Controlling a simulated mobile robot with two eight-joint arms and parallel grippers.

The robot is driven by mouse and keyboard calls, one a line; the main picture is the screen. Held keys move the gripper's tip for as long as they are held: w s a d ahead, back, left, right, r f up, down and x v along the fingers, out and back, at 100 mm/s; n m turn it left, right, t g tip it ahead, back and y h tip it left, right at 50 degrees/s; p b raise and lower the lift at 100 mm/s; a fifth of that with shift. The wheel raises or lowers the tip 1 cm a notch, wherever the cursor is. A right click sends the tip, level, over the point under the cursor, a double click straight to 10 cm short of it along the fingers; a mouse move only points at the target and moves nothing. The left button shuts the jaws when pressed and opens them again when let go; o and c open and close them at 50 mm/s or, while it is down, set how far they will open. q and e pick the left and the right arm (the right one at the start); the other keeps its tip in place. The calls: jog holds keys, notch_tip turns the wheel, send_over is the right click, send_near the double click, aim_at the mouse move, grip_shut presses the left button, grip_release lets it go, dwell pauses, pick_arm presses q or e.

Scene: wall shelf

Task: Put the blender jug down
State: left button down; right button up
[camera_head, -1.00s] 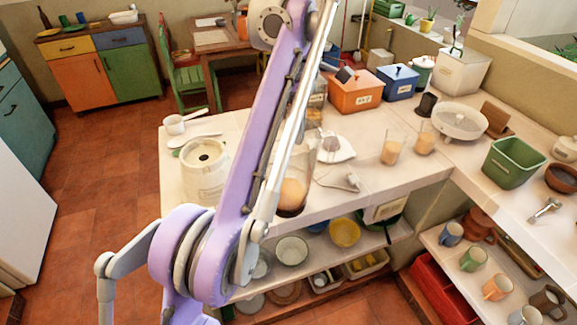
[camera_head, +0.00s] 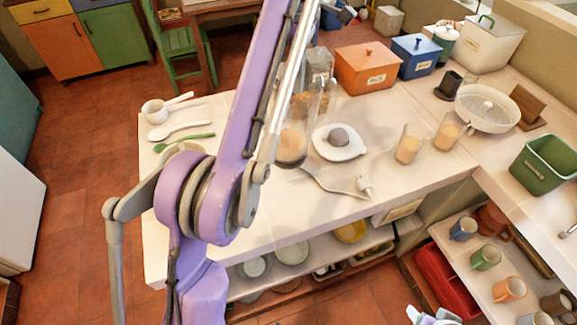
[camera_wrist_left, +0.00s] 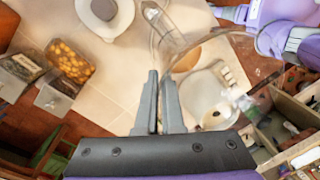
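The blender jug (camera_head: 292,146) is clear glass with brown-orange contents, partly behind my left arm in the head view. It appears upright over the counter; I cannot tell whether its bottom touches. In the left wrist view my left gripper (camera_wrist_left: 161,82) has its fingers close together on the jug's handle side, with the jug's glass (camera_wrist_left: 182,38) just beyond. The white blender base (camera_wrist_left: 205,98) shows in the wrist view; my arm mostly hides it in the head view. Part of my right arm shows at the head view's bottom edge; its fingers are not clear.
A white dish with a grey knob (camera_head: 339,149) lies right of the jug. Two filled glasses (camera_head: 409,146) stand further right. An orange box (camera_head: 367,72) and blue box (camera_head: 413,60) stand behind. Spoons (camera_head: 180,130) lie at the left. The counter's front middle has bare room.

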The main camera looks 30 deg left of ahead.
pick_arm(q)
jog(key=shift+f, duration=0.35)
jog(key=f+b, duration=0.1)
jog(key=f, duration=0.1)
jog(key=f+b, duration=0.1)
jog(key=f, duration=0.1)
jog(key=shift+s, duration=0.2)
jog(key=shift+w+f+b, duration=0.1)
jog(key=shift+f+b, duration=0.75)
jog(key=shift+f, duration=1.8)
jog(key=c, duration=1)
grip_release()
jog(key=shift+c, duration=0.2)
notch_tip(320, 180, up, 12)
jog(key=p, duration=0.6)
send_over(298, 97)
jog(key=w, duration=0.2)
jog(key=shift+s+a, duration=0.1)
jog(key=shift+a, duration=0.2)
